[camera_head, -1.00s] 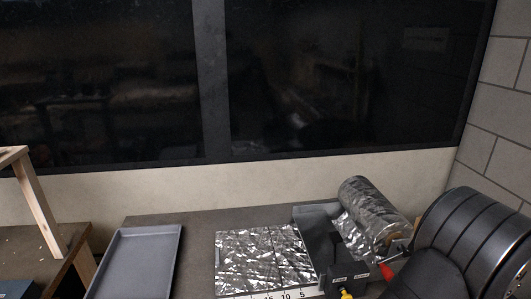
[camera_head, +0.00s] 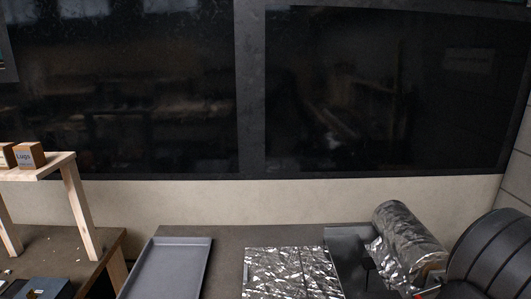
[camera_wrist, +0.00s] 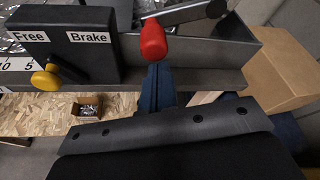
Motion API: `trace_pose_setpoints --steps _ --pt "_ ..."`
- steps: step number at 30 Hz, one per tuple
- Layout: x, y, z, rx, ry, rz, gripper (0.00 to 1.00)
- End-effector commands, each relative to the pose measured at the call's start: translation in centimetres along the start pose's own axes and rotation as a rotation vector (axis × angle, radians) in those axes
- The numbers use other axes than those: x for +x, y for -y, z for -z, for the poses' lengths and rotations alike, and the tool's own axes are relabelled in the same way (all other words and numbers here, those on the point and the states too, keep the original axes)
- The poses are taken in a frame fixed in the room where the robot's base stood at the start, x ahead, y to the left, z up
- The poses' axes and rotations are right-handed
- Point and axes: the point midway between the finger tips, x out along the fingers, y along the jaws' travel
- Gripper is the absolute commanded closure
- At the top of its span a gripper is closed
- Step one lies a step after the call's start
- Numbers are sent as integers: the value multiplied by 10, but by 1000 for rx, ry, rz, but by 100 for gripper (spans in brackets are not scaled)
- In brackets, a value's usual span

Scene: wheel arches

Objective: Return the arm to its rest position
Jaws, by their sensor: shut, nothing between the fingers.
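I cannot tell whether this is part of my own arm. Above it stands a black block (camera_wrist: 65,45) marked "Free" and "Brake", with a yellow knob (camera_wrist: 45,80) beside it.
In the head view, a grey tray (camera_head: 168,268) and a foil sheet (camera_head: 290,275) lie on the bench. A foil roll (camera_head: 408,235) and a black ribbed rounded body (camera_head: 495,260) stand right. A wooden shelf (camera_head: 75,205) holds small boxes left. A cardboard box (camera_wrist: 277,75) shows in the wrist view.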

Motion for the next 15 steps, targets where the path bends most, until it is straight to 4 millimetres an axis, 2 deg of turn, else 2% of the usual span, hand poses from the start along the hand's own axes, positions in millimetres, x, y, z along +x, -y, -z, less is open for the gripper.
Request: trace_pose_setpoints --steps 8,15 --pt "9 -6 33 4 -1 1 100" --pt "-36 -3 36 0 -1 5 100"
